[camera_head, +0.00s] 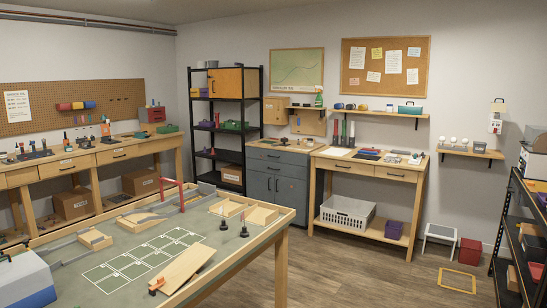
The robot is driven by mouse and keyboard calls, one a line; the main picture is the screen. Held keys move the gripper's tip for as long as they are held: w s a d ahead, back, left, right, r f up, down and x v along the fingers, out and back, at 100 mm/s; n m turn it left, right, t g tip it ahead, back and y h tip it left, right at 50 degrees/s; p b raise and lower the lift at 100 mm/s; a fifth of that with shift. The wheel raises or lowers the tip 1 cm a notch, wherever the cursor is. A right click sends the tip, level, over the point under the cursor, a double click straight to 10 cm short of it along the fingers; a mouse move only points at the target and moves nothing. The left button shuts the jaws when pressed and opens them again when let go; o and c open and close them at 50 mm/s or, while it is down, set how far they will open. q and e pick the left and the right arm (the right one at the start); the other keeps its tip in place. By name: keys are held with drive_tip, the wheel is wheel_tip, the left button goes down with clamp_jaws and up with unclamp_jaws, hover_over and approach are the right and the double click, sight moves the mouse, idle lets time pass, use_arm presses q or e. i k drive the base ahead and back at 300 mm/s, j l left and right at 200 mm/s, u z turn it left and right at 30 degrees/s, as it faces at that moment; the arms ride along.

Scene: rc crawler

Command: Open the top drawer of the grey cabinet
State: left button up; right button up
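The grey cabinet (291,190) stands against the back wall, between the black shelf rack and a wooden workbench. It has a wooden top with small items on it. Its top drawer (288,170) is a wide front just under the wooden top, with a handle, and looks shut. Upright handles show below the drawer, on what look like two closed doors. Neither of my grippers shows in the head view. The lower left of the cabinet is partly hidden behind the track table and the things near it.
A large track table (262,238) with ramps and a loose wooden board fills the foreground. A workbench (370,166) with a grey crate (347,213) below stands right of the cabinet. The black rack (263,100) is left of it. Wooden floor (350,275) is clear at centre right.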

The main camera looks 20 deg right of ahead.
sight(288, 157)
drive_tip(key=i+l+z, duration=0.3)
drive_tip(key=z, duration=0.15)
drive_tip(key=i+l+z, duration=0.15)
drive_tip(key=i+z, duration=0.3)
drive_tip(key=i+l+z, duration=0.2)
drive_tip(key=i+z, duration=0.7)
drive_tip(key=i, duration=0.15)
drive_tip(key=i+l, duration=0.1)
drive_tip(key=i, duration=1.05)
drive_tip(key=i+u, duration=0.1)
drive_tip(key=i, duration=1.05)
drive_tip(key=i+j+u, duration=0.2)
drive_tip(key=i+u, duration=0.2)
drive_tip(key=i, duration=0.15)
drive_tip(key=i+u, duration=0.4)
drive_tip(key=i, duration=0.15)
drive_tip(key=i+l+u, duration=0.2)
drive_tip(key=i+u, duration=0.15)
drive_tip(key=i, duration=0.2)
drive_tip(key=i+l+u, duration=0.4)
drive_tip(key=i, duration=0.15)
drive_tip(key=i+j+u, duration=0.15)
drive_tip(key=i+u, duration=0.75)
drive_tip(key=i+l+u, duration=0.3)
drive_tip(key=i+u, duration=0.15)
drive_tip(key=i, duration=0.1)
